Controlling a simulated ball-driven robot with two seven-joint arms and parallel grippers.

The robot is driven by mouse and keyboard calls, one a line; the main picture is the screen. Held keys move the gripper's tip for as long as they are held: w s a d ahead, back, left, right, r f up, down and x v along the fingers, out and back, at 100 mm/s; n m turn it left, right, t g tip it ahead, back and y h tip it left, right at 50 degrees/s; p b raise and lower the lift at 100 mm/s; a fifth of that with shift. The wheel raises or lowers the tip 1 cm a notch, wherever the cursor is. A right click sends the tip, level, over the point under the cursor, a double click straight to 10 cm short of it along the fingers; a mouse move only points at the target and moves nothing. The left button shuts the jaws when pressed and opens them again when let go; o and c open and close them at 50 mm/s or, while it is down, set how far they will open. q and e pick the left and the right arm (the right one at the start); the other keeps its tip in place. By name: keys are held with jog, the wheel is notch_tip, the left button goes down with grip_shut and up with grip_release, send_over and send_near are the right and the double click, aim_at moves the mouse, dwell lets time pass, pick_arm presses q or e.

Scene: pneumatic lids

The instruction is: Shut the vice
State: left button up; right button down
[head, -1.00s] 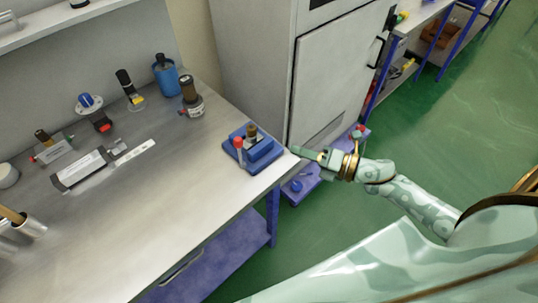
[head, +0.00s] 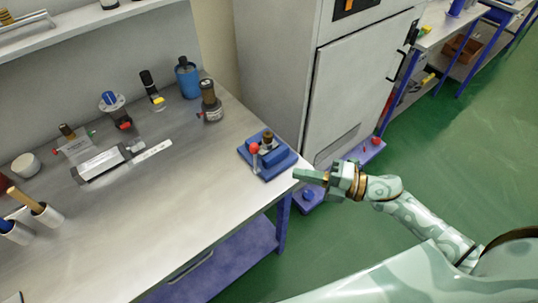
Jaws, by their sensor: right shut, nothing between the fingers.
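The vice is a small blue fixture (head: 280,168) near the right end of the metal bench. It has a blue block, a brown-topped cylindrical part (head: 267,139) and a lever with a red ball knob (head: 254,148) standing roughly upright. I cannot tell how far its jaws are apart. My right gripper (head: 297,174) comes in from the right, just beyond the bench's edge, pointing left. Its fingers are shut and empty, close to the vice's front right corner and seemingly apart from it. My left gripper is not in view.
The bench top (head: 190,205) is clear left of the vice. Behind stand a brown-topped cylinder (head: 210,100), a blue canister (head: 187,78) and several small fixtures. A grey cabinet (head: 355,90) stands behind the bench's right end. Green floor (head: 450,140) is open at right.

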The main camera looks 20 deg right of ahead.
jog(key=w+a, duration=0.6)
jog(key=w, duration=0.1)
jog(key=shift+w+a+p, duration=0.15)
jog(key=shift+w+p, duration=0.2)
jog(key=shift+p, duration=0.05)
